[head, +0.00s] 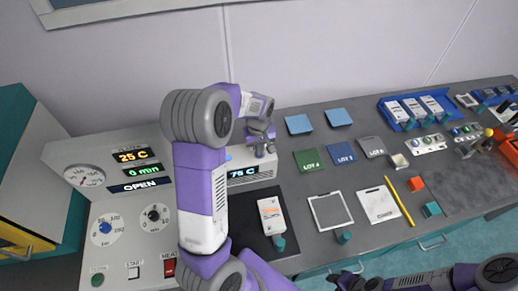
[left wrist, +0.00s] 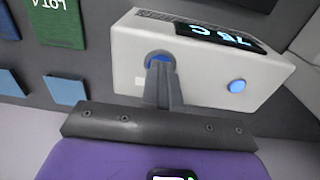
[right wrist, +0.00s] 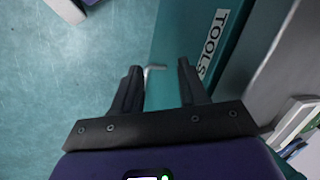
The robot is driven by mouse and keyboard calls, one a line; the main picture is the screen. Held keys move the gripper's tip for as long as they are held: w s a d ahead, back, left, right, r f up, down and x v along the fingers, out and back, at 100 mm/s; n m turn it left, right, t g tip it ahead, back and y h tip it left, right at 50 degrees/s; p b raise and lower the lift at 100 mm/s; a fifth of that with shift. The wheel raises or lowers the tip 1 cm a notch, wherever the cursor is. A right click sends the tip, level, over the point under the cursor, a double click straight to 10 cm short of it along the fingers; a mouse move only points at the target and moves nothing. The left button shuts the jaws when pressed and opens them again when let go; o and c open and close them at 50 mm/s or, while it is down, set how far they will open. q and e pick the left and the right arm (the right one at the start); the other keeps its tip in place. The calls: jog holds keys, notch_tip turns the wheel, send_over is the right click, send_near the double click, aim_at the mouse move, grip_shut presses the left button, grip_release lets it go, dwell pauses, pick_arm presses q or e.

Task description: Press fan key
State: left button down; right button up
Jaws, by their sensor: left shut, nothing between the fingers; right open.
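A white box with a lit display reading 75 C (head: 243,172) stands on the bench, partly hidden behind my left arm in the head view. In the left wrist view the white box (left wrist: 205,75) shows two round blue buttons. My left gripper (left wrist: 160,62) is shut and empty, its fingertips in front of one blue button (left wrist: 152,56), partly covering it. I cannot tell whether they touch it. The other blue button (left wrist: 237,86) is uncovered, to the right. No fan label is readable on either button. My right gripper (right wrist: 160,68) is open and empty above the floor beside the bench.
A rheometer panel (head: 120,215) with dials and START and HEAT switches stands left. LOT swatches (head: 308,160), a framed sheet (head: 330,210), a yellow pencil (head: 399,201) and a blue tray (head: 418,108) lie right. A teal drawer front marked TOOLS (right wrist: 195,30) is beside my right gripper.

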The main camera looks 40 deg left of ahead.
pick_arm(q)
jog(key=shift+s+d+f, duration=0.15)
jog(key=shift+s+f, duration=0.2)
jog(key=shift+f, duration=0.3)
jog(key=shift+r, duration=0.15)
jog(key=r+p, duration=0.2)
jog(key=w+r+p, duration=0.1)
jog(key=r, duration=0.1)
jog(key=shift+r+p, duration=0.25)
jog(key=shift+p, duration=0.15)
notch_tip(320, 180, up, 10)
jog(key=shift+s+r, duration=0.15)
jog(key=shift+r, duration=0.1)
